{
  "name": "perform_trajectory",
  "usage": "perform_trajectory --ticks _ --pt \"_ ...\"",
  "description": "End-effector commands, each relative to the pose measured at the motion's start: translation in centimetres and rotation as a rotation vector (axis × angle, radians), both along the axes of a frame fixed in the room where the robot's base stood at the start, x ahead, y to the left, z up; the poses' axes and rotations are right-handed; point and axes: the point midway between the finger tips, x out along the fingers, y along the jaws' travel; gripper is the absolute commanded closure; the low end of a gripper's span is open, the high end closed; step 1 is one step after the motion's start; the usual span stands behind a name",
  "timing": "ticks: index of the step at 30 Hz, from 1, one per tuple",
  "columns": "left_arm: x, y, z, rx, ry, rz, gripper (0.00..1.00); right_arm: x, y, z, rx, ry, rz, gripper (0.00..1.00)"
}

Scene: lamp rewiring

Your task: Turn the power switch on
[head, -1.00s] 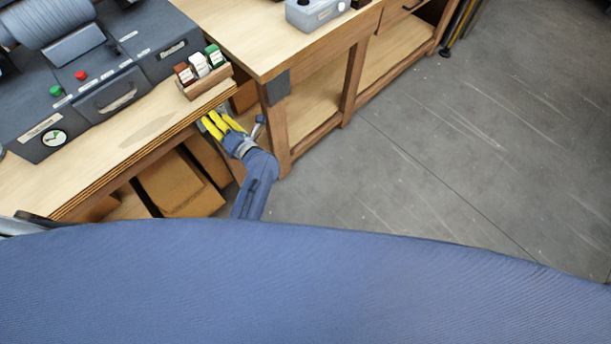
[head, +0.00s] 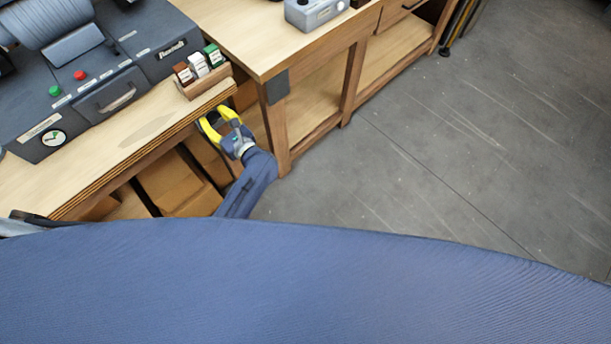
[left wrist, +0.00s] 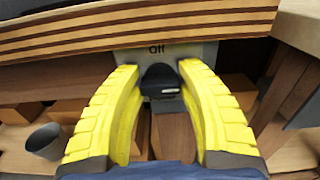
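The power switch is a black knob (left wrist: 161,80) on a pale plate (left wrist: 207,52) under the bench edge, seen in the left wrist view. The plate reads "off" above the knob. My left gripper (left wrist: 160,68) has its two yellow fingers spread, one on each side of the knob. I cannot tell whether either finger touches it. In the head view my left gripper (head: 214,116) is open below the bench's front edge, and the switch is hidden there. My right gripper is in neither view.
The bench top (head: 95,150) overhangs the switch. A second bench (head: 255,40) is at right. A grey cup (left wrist: 46,141) is at lower left in the wrist view.

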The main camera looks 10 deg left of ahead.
Motion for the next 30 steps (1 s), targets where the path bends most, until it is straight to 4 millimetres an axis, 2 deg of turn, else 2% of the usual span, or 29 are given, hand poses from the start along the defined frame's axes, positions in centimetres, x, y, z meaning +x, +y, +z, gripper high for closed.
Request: perform_trajectory --ticks 3,30 --pt "-1.4 -1.7 -0.2 -0.003 0.004 -0.001 0.65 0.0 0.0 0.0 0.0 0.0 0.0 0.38" --pt "-11.2 -13.2 -0.1 0.001 0.008 0.0 0.65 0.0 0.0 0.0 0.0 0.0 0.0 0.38"
